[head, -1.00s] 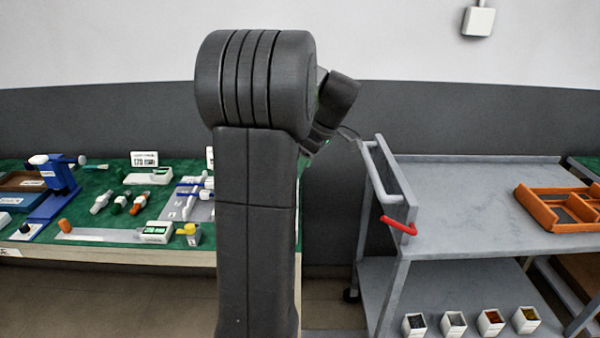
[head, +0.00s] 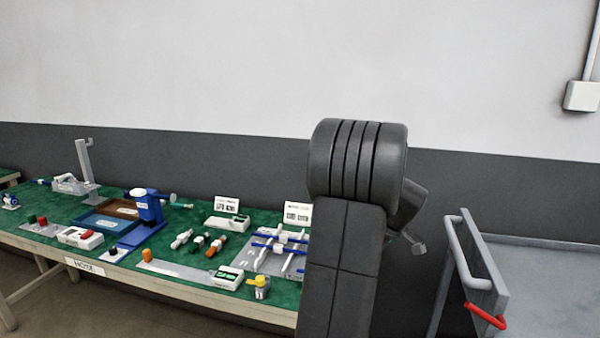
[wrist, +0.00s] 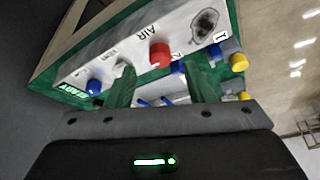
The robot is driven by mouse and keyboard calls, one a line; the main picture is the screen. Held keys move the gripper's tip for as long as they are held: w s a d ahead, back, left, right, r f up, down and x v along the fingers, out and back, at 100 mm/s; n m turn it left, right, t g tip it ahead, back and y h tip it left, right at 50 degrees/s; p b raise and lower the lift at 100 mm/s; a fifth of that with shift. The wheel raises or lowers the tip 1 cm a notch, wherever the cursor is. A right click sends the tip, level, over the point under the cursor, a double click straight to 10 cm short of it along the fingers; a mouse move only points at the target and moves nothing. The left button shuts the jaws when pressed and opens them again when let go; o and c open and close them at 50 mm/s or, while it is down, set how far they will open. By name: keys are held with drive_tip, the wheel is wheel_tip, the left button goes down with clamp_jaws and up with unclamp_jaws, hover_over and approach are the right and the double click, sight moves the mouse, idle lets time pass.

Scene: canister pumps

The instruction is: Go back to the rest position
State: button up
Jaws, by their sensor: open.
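My gripper (wrist: 159,66) shows in the wrist view as two green fingers, apart and open, with nothing clearly held between them. Beyond them is a white panel (wrist: 130,48) with a red knob (wrist: 160,54), blue knobs and the word AIR. In the head view my dark arm rises at centre right, and my gripper's fingers cannot be made out there.
A green-topped bench (head: 180,222) runs along the left, holding a blue stand (head: 147,208), trays, small devices and signs. A grey cart (head: 540,285) with a red handle (head: 485,316) stands at right. Floor shows in front of the bench.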

drive_tip(key=x, duration=0.4)
idle(0.3)
drive_tip(key=p+v, duration=0.1)
drive_tip(key=v, duration=1.3)
drive_tip(key=b+x, duration=0.1)
drive_tip(key=x, duration=1.3)
drive_tip(key=shift+f, duration=0.1)
drive_tip(key=shift+m, duration=0.3)
drive_tip(key=m+p, duration=0.1)
drive_tip(key=m, duration=0.1)
drive_tip(key=m+t+h+p, duration=0.1)
drive_tip(key=m+p, duration=0.1)
drive_tip(key=shift+s+a+r, duration=0.15)
drive_tip(key=shift+r, duration=0.1)
drive_tip(key=m+h+p, duration=0.1)
drive_tip(key=m+p, duration=0.1)
drive_tip(key=m+h+p, duration=0.1)
drive_tip(key=m+p, duration=0.2)
drive_tip(key=shift+a+f+t+h, duration=0.1)
drive_tip(key=shift+a+t+h, duration=0.1)
drive_tip(key=shift+t+h, duration=0.1)
drive_tip(key=shift+f+m+h+p, duration=0.1)
drive_tip(key=shift+m+h+p, duration=0.3)
drive_tip(key=shift+m, duration=0.8)
